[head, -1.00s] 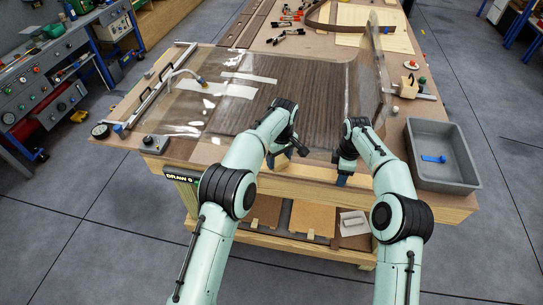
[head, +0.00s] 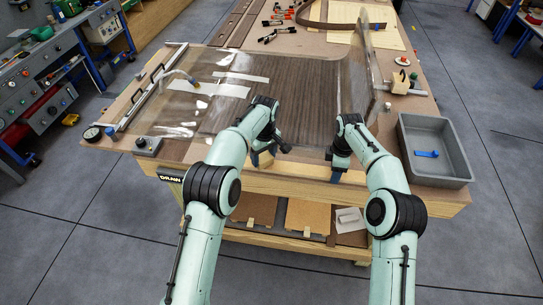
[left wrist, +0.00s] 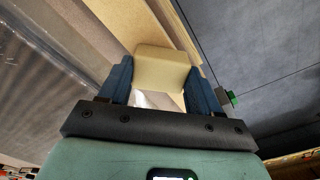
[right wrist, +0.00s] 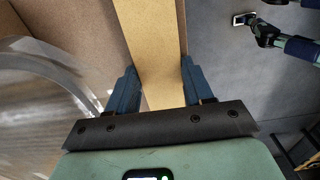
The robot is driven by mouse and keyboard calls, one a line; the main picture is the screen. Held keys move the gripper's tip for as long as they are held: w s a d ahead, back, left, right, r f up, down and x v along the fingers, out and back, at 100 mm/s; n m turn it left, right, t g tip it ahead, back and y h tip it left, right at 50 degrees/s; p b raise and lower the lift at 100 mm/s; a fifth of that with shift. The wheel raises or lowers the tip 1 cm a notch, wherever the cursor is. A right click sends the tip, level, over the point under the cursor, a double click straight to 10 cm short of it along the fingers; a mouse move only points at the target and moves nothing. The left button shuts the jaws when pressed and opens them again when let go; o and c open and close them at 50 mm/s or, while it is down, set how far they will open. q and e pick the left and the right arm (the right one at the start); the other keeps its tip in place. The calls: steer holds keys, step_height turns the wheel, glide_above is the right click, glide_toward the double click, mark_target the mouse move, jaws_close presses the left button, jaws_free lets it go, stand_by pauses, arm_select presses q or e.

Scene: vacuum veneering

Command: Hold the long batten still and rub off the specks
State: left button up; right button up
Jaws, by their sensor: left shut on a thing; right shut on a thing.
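The long pale batten (right wrist: 152,55) runs between the fingers of my right gripper (right wrist: 158,88) in the right wrist view. That gripper is shut on it at the bench's front edge and also shows in the head view (head: 336,174). My left gripper (left wrist: 157,90) is shut on a pale yellow block (left wrist: 165,62) in the left wrist view, with a small white patch below it. I cannot make out any specks.
The bench carries a dark veneer panel (head: 310,105) under clear film (head: 150,122). A grey tray (head: 452,178) with a blue item (head: 427,154) stands at the right. A dial gauge (head: 92,134) and a control box (head: 147,145) sit at the left front corner. Clamps (head: 277,36) lie behind.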

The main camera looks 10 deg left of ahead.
arm_select(q)
steer(key=shift+a+f, duration=0.1)
steer(key=shift+a, duration=0.95)
steer(key=shift+r, duration=4.15)
arm_select(e)
steer(key=o, duration=0.7)
step_height(320, 180, up, 12)
